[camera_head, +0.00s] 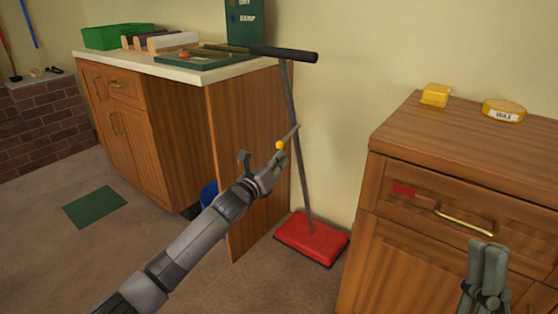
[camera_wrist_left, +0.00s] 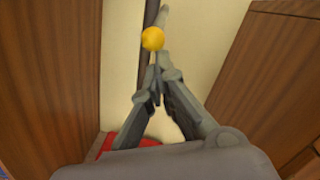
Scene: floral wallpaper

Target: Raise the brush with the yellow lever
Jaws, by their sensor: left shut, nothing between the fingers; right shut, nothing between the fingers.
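The brush stands upright against the wall between the two cabinets. It has a red head (camera_head: 311,240) on the floor, a grey pole (camera_head: 297,150) and a dark handle (camera_head: 284,54) across the top. A lever with a yellow ball (camera_head: 280,145) sits partway up the pole. My left gripper (camera_head: 278,160) is shut just below the ball, and the fingers hold nothing. In the left wrist view the yellow ball (camera_wrist_left: 153,38) shows just beyond the closed fingertips (camera_wrist_left: 157,68); contact is unclear. My right gripper (camera_head: 488,250) is shut and empty before the right cabinet.
The left cabinet (camera_head: 130,140) carries a green crate (camera_head: 113,36) and a green board on its top. The right cabinet (camera_head: 460,160) carries a yellow block (camera_head: 435,95) and a wax tin (camera_head: 503,110). A green mat (camera_head: 95,207) lies on the floor.

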